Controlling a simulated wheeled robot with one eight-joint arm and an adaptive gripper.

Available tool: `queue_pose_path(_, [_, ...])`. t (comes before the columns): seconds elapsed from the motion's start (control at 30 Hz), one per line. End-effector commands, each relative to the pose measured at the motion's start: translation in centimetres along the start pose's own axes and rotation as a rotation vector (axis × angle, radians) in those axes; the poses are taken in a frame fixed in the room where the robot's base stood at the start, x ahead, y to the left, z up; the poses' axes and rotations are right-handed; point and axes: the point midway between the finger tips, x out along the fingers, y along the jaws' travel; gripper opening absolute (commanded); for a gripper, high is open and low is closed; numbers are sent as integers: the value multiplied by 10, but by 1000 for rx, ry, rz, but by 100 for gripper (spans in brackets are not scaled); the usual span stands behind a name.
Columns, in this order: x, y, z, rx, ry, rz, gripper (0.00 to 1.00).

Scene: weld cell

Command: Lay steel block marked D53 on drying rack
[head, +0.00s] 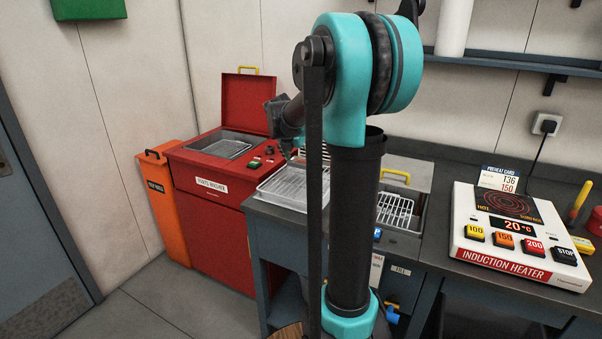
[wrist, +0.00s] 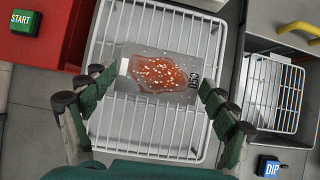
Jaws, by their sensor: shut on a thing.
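The steel block marked D53 (wrist: 160,74) is a flat grey plate in the wrist view, with a reddish-orange patch and white specks on its face. My gripper (wrist: 158,82) has its green-padded fingers at the block's left and right ends and is shut on it. The block is over the white wire drying rack (wrist: 150,148); I cannot tell whether it touches the wires. In the head view the rack (head: 284,188) stands on the bench beside the red washer, partly behind my arm. My arm hides the block and fingertips there.
The red parts washer (head: 205,160) with its lid up is left of the rack. A dip tank with a wire basket (head: 394,210) is right of it, with a blue DIP button (wrist: 268,167). The induction heater (head: 515,262) reads 20 °C. An orange bin (head: 166,200) stands far left.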

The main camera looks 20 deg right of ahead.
Motion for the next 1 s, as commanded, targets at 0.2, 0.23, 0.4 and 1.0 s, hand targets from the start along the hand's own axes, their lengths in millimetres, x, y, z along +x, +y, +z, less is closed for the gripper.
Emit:
queue_pose_path(0.2, [14, 0, -8, 0, -1, 0, 26])
queue_pose_path(0.23, [16, 0, -10, 0, -1, 0, 26])
queue_pose_path(0.4, [34, 0, -21, 0, -1, 0, 26])
queue_pose_path(1.0, [46, 0, -30, 0, 0, 0, 93])
